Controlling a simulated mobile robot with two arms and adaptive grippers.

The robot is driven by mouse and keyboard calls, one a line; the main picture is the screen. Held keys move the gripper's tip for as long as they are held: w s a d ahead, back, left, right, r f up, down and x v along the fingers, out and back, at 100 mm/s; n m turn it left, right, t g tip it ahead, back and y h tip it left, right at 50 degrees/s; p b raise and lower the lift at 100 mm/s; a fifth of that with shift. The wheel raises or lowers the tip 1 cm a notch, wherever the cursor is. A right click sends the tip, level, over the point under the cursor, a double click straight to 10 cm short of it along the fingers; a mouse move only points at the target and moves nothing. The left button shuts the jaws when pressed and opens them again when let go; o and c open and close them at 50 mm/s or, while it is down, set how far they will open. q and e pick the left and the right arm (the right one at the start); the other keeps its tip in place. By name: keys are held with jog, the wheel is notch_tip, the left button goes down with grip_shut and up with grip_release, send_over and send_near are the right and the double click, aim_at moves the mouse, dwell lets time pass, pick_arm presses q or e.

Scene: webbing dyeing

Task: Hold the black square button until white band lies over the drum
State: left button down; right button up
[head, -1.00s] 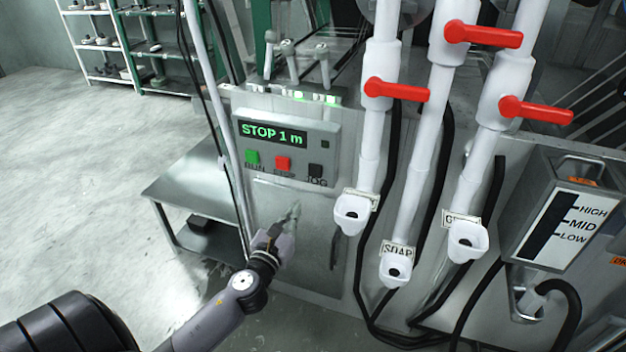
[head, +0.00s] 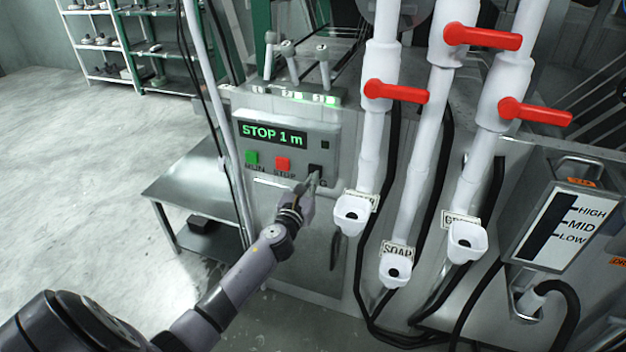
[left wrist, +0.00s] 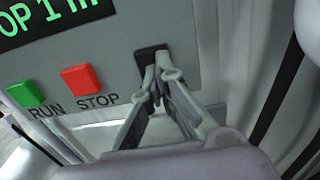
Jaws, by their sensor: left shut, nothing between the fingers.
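The black square button (head: 315,170) is at the right end of the button row on the grey control panel (head: 262,117). It also shows in the left wrist view (left wrist: 147,62), partly covered by my fingertips. My left gripper (head: 314,181) is shut and empty, its tips at the lower part of the black button. In the left wrist view the fingertips (left wrist: 163,66) overlap the button; whether they press it in I cannot tell. The display (head: 272,135) reads "STOP 1 m". I cannot make out the white band or the drum. My right gripper is not in view.
A green RUN button (head: 251,157) and a red STOP button (head: 283,164) sit left of the black one. White pipes with red valve handles (head: 396,91) and white spouts (head: 352,213) stand close on the right. A metal table (head: 180,190) is at left.

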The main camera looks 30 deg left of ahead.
pick_arm(q)
jog(key=shift+w+a, duration=0.15)
jog(key=shift+w, duration=0.4)
